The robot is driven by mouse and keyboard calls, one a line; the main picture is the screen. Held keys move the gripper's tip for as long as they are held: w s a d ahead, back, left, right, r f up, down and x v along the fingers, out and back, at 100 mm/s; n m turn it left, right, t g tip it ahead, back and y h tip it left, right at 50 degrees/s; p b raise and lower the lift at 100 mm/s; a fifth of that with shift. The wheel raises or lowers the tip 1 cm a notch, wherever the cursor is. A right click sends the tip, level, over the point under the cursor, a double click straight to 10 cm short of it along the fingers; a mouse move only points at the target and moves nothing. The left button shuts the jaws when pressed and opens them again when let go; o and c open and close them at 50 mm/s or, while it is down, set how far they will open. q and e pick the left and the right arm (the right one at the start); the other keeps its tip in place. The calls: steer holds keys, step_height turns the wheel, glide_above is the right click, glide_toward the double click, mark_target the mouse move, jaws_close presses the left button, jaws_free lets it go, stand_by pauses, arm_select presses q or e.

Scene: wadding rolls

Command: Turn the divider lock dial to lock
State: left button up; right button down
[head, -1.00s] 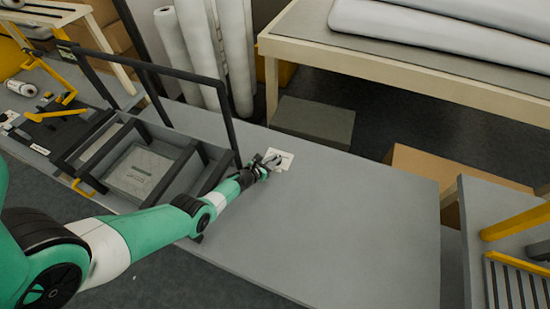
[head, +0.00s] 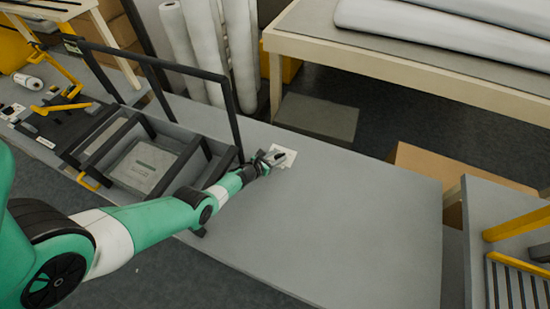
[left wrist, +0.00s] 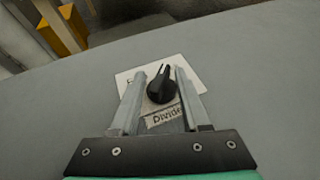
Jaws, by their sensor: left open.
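The divider lock dial (left wrist: 162,86) is a black knob with a pale pointer line, set on a white card (left wrist: 127,81) on the grey table. In the left wrist view the pointer line points up and slightly right. A label reading "Divide" (left wrist: 163,117) lies just below the dial, partly cut off by a finger. My left gripper (left wrist: 160,72) is open, with one finger on each side of the dial; I cannot tell whether they touch it. In the head view my left gripper (head: 274,158) covers the dial, over the white card (head: 287,153). My right gripper is not in view.
A dark upright frame (head: 237,120) and a divided tray (head: 208,174) stand left of the gripper. White rolls (head: 205,50) lean behind the table. The grey table top (head: 340,220) to the right is clear.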

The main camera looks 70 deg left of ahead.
arm_select(q)
steer(key=r+p, duration=0.4)
steer(key=shift+s+d+r+p, duration=0.2)
steer(key=shift+d+r+p, duration=0.1)
steer(key=shift+r, duration=0.1)
steer(key=s+d+r+p, duration=0.8)
steer(key=d+p, duration=0.2)
steer(key=p, duration=0.1)
steer(key=shift+s, duration=0.35)
